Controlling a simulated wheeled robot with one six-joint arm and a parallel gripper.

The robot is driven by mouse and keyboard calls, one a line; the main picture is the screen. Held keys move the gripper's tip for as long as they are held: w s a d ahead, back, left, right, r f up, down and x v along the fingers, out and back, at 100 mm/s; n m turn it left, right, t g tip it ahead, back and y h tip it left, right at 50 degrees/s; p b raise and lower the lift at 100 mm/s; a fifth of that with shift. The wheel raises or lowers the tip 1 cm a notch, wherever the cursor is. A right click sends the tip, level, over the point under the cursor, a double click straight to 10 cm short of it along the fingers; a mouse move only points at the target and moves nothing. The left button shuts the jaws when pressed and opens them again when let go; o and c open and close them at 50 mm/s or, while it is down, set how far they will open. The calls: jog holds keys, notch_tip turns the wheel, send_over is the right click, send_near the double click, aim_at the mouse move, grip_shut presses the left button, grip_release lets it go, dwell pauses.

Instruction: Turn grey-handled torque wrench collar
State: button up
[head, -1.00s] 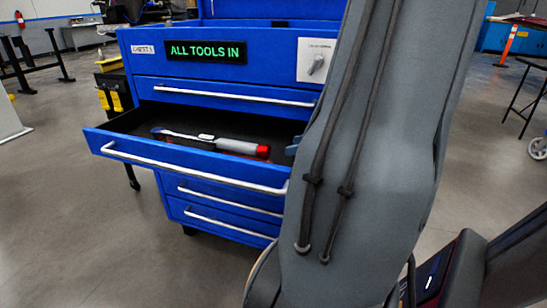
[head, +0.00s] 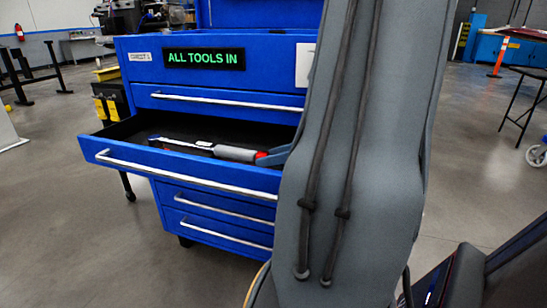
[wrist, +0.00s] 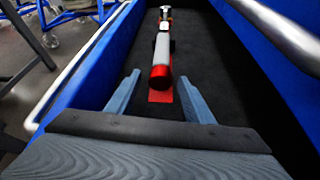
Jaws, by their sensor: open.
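The grey-handled torque wrench (head: 236,153) lies in the open drawer of the blue tool chest, with a red collar at its handle end. In the wrist view the wrench (wrist: 162,48) points away from me, and its red collar (wrist: 160,78) is the nearest part. My gripper (wrist: 162,92) is open, with one blue-grey finger on each side of the line of the wrench. The collar lies between and just beyond the fingertips, apart from both. In the head view my gripper (head: 276,155) shows only partly at the collar end; my arm hides the rest.
The open drawer (head: 110,157) has blue walls and a dark floor. Its front wall and silver handle (wrist: 75,75) run along the left in the wrist view. A chest face with another silver handle (wrist: 285,35) rises close on the right. A sign (head: 204,58) reads "ALL TOOLS IN".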

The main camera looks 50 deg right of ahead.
jog(key=c, duration=1.1)
jog(key=shift+o, duration=0.2)
jog(key=shift+s+a+n+t+h+b, duration=0.1)
jog(key=shift+n+t+h+b, duration=0.1)
jog(key=shift+n+h, duration=0.5)
jog(key=shift+a+n+t+h+b, duration=0.15)
jog(key=shift+n+h, duration=0.25)
jog(key=shift+n, duration=0.5)
jog(key=o, duration=1.1)
jog(key=shift+c, duration=0.2)
jog(key=shift+p+v, duration=1.15)
jog(key=shift+v, duration=2.8)
jog(key=shift+f, duration=0.1)
